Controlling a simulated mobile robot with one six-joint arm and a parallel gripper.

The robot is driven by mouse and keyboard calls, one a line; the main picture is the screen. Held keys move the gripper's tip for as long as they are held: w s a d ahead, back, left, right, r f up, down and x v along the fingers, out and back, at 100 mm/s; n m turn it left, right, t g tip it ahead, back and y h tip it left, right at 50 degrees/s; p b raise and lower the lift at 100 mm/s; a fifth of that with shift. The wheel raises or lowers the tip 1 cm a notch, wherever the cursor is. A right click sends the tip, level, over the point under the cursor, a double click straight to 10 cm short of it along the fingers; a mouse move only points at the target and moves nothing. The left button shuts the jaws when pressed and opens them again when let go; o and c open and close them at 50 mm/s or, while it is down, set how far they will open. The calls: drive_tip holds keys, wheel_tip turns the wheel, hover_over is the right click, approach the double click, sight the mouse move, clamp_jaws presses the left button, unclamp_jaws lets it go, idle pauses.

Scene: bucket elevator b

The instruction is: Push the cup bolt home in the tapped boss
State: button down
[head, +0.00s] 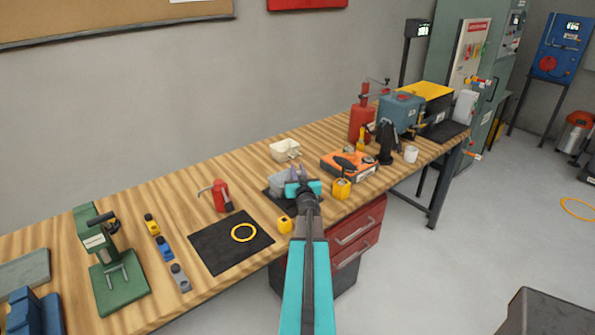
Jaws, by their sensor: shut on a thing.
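My gripper (297,172), with purple-grey fingers beyond a teal wrist, is over the middle of the workbench in the head view. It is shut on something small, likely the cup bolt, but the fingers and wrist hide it. A light grey block-like piece (279,184) sits on a dark mat (284,205) just left of and partly behind my wrist. It may carry the tapped boss, but no hole can be made out. Whether the held thing touches it cannot be told.
A white bucket-like part (285,150) stands behind my gripper. An orange case (349,164) and a yellow block (341,188) are close on the right. Bare wood shows between.

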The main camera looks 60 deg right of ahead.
drive_tip(key=shift+f+b, duration=1.1)
drive_tip(key=shift+f, duration=0.4)
idle(0.3)
drive_tip(key=c, duration=1.6)
unclamp_jaws()
drive_tip(key=shift+o, duration=0.2)
drive_tip(key=shift+s, duration=0.1)
drive_tip(key=v, duration=1.1)
drive_tip(key=shift+a+r, duration=0.15)
drive_tip(key=shift+a, duration=0.1)
drive_tip(key=shift+s+a, duration=0.1)
drive_tip(key=shift+s, duration=0.1)
drive_tip(key=p, duration=0.2)
drive_tip(key=shift+s+a+p, duration=0.3)
drive_tip(key=shift+s+a, duration=0.05)
